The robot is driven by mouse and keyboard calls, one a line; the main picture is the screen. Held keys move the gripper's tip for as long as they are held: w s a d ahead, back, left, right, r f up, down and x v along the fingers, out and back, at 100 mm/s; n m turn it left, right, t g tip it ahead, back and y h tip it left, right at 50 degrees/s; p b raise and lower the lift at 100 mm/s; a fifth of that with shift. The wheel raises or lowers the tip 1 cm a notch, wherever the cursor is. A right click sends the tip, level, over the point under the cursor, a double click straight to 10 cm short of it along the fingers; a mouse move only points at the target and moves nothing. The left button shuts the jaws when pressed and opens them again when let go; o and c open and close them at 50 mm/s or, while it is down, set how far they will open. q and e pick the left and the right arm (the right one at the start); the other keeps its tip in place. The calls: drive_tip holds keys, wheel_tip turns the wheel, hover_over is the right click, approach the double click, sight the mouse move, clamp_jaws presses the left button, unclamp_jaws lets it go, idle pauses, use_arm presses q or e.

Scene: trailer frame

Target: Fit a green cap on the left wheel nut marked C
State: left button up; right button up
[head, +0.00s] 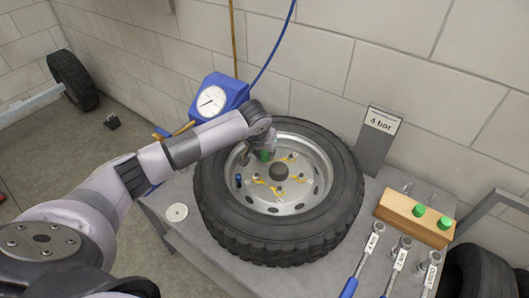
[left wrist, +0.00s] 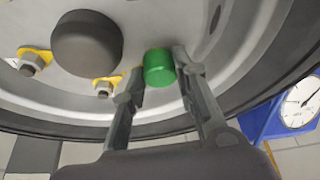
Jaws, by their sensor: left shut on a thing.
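My left gripper (head: 262,150) reaches over the wheel (head: 213,213) lying on the bench. It is shut on a green cap (head: 264,156). The left wrist view shows the cap (left wrist: 159,70) between the two fingertips (left wrist: 159,72), close to the rim face and beside the dark hub (left wrist: 87,43). No nut shows under the cap, and I cannot tell whether the cap touches one. Two bare nuts with yellow pointers show there, one at the left (left wrist: 32,62) and one nearer the cap (left wrist: 103,88). I cannot read a letter C. My right gripper is out of view.
A wooden block (head: 400,215) holds two green caps (head: 419,210) at the right. Several labelled wrenches (head: 367,252) lie in front. A "4 bar" sign (head: 380,125) and a blue gauge (head: 236,92) stand behind the wheel. A white disc (head: 176,212) lies left on the bench.

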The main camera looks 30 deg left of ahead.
use_arm(q)
drive_tip(key=o, duration=0.8)
drive_tip(key=shift+o, duration=0.2)
drive_tip(key=o, duration=0.5)
drive_tip(key=shift+c, duration=0.2)
drive_tip(key=shift+r+p, duration=2.2)
drive_tip(key=shift+r, duration=1.8)
drive_tip(key=shift+s+f, duration=0.1)
